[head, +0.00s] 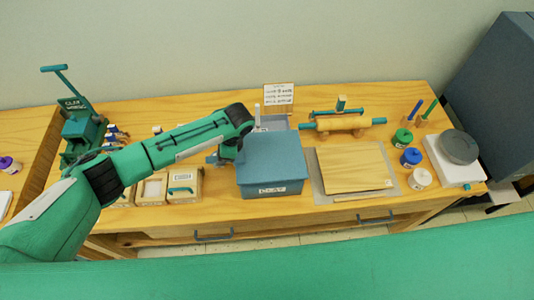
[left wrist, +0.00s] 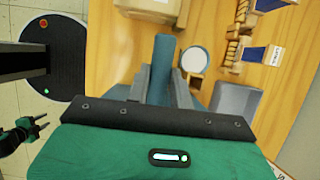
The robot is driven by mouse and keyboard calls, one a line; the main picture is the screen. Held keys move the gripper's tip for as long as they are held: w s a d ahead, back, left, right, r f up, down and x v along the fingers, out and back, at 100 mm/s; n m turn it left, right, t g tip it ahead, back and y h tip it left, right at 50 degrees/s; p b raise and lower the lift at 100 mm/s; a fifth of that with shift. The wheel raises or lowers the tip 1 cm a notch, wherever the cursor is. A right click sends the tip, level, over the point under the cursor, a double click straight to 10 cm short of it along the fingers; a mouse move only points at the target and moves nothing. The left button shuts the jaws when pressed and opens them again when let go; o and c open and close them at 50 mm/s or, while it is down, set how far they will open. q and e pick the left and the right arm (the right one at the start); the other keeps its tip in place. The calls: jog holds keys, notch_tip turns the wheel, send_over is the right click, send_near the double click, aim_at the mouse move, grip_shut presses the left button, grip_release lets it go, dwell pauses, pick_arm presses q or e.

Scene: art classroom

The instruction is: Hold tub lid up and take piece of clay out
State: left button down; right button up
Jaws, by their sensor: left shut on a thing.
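A blue-grey tub (head: 252,186) with a label on its front stands near the middle of the table. Its lid (head: 273,152) covers the top, and I cannot tell whether it is slightly raised. No clay shows; the inside is hidden. My left gripper (head: 222,157) points down at the tub's left side. In the left wrist view its fingers (left wrist: 161,88) are shut on a narrow blue tab (left wrist: 162,55), which looks like part of the lid. At the left of that view, my right gripper (left wrist: 42,125) hangs open and empty over the floor.
Small wooden boxes (head: 185,183) stand left of the tub. A board (head: 352,168) lies to its right, with a rolling pin (head: 344,123) behind and paint jars (head: 411,157) beyond. A grey tray (head: 273,122) and a sign (head: 279,94) are behind the tub.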

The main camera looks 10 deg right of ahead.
pick_arm(q)
jog(key=shift+w+r+p, duration=0.25)
jog(key=shift+r+p, duration=0.4)
jog(key=shift+r, duration=0.15)
jog(key=shift+w+r+p, duration=0.25)
jog(key=shift+r+p, duration=0.35)
jog(key=shift+r, duration=0.2)
jog(key=w+r+p, duration=0.1)
jog(key=w+r, duration=0.3)
jog(key=r, duration=0.1)
jog(key=shift+w+p, duration=0.3)
jog(key=shift+w, duration=0.05)
jog(key=c, duration=2.1)
grip_release()
jog(key=shift+w+r, duration=0.35)
jog(key=shift+w, duration=0.05)
jog(key=shift+o, duration=1.4)
jog(key=shift+w+a+r+b, duration=0.1)
jog(key=shift+w+r+b, duration=0.1)
jog(key=shift+w+b, duration=0.3)
jog(key=shift+w, duration=0.1)
